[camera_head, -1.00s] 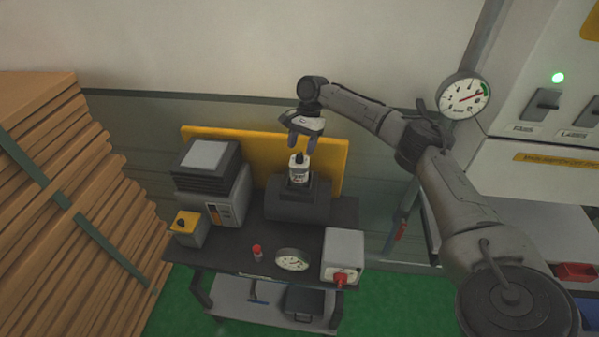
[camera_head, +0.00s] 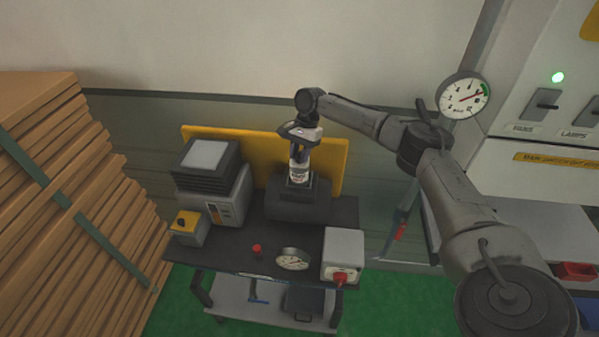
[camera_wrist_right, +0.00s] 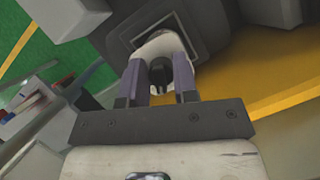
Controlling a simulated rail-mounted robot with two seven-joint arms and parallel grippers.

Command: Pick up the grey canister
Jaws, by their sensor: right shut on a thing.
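The canister (camera_head: 298,172) is a small pale cylinder with a printed label. It stands upright in the dark block (camera_head: 290,208) on the cart. My right gripper (camera_head: 299,152) is above it with its fingers pointing down, shut on its top. In the right wrist view, the two fingers (camera_wrist_right: 161,80) sit on either side of the canister's dark cap, and the pale canister body (camera_wrist_right: 163,46) shows beyond them, within the square recess of the block. The fingers hide part of the canister. My left gripper is not in view.
The cart top (camera_head: 230,252) also carries a grey machine (camera_head: 228,200), a yellow-topped box (camera_head: 187,228), a red-capped item (camera_head: 257,250), a dial (camera_head: 292,259) and a grey box with a red knob (camera_head: 343,252). A yellow panel (camera_head: 250,150) stands behind. Stacked boards (camera_head: 60,210) are at left.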

